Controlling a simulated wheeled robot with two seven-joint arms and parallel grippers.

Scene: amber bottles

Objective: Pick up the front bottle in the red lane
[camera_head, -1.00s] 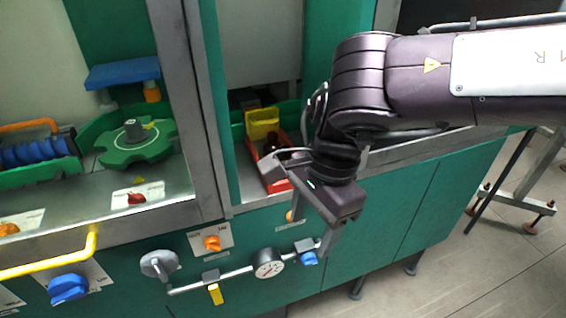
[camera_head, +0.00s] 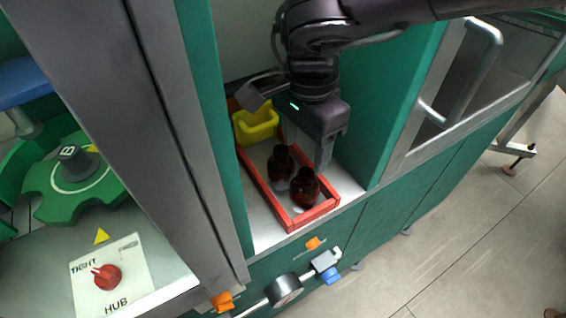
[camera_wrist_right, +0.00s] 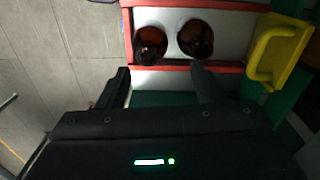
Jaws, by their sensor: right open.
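The red lane (camera_head: 260,183) is a long red-railed tray in the green cabinet's bay. Two dark amber bottles stand in it, one behind the other. The front bottle (camera_head: 305,187) is nearer the lane's front end; it shows at left in the right wrist view (camera_wrist_right: 150,46). The rear bottle (camera_head: 281,165) is just behind it, and right of it in the wrist view (camera_wrist_right: 195,39). My right gripper (camera_wrist_right: 163,82) is open and empty, with the lane's side rail between its fingertips and the bottles in that view. In the head view one finger hangs right of the bottles. My left gripper is out of view.
A yellow bin (camera_head: 257,124) stands at the lane's back end. Green walls close the bay on both sides. Left of a grey post are a green hub wheel (camera_head: 75,185) and a red knob (camera_head: 107,277). Valves and a gauge (camera_head: 283,290) line the front.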

